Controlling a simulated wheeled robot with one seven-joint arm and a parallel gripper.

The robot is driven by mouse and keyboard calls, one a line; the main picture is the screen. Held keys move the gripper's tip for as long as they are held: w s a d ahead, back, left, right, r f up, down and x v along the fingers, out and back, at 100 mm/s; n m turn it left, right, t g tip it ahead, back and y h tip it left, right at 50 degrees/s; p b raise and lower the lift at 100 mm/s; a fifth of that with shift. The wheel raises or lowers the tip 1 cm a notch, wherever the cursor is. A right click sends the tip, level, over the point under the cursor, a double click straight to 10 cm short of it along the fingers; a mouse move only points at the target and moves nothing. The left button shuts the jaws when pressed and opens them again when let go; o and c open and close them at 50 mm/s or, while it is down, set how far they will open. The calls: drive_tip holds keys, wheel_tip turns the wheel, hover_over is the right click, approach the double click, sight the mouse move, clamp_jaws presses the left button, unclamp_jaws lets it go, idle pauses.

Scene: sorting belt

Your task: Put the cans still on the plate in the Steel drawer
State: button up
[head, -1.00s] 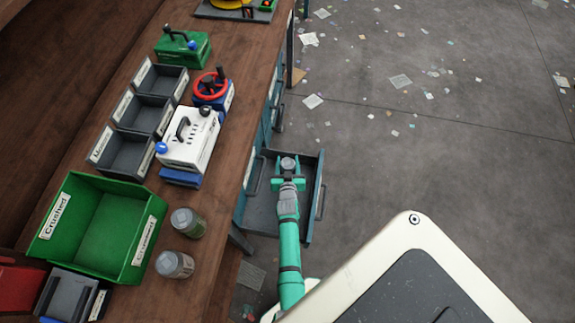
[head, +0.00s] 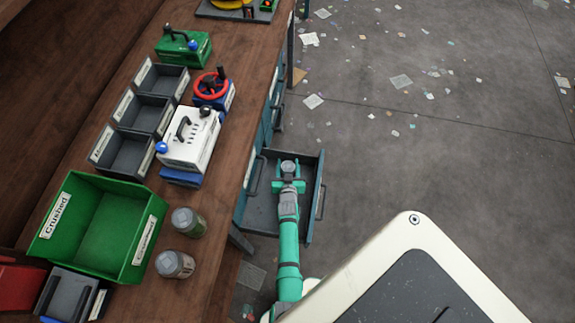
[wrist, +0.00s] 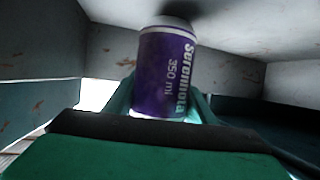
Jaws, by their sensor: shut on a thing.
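My gripper (head: 288,180) is inside the open drawer (head: 262,208) at the side of the bench. It is shut on a can, whose grey top (head: 289,166) shows in the head view. In the wrist view the can (wrist: 166,75) is purple with white lettering and stands upright between the fingers. The drawer's walls surround it. Whether the can touches the drawer floor cannot be told. I cannot read a label on this drawer. No plate can be made out.
Two jars or cans, one greenish (head: 188,222) and one greyish (head: 174,264), stand on the bench beside a green crate (head: 150,232) labelled Crushed. Grey bins (head: 128,172), a white machine (head: 190,140) and a red-wheeled device (head: 211,86) are farther back. Paper scraps litter the open floor.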

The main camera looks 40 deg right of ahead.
drive_tip(key=shift+f, duration=0.6)
drive_tip(key=o, duration=1.1)
drive_tip(key=shift+w+r, duration=0.1)
drive_tip(key=shift+r, duration=0.1)
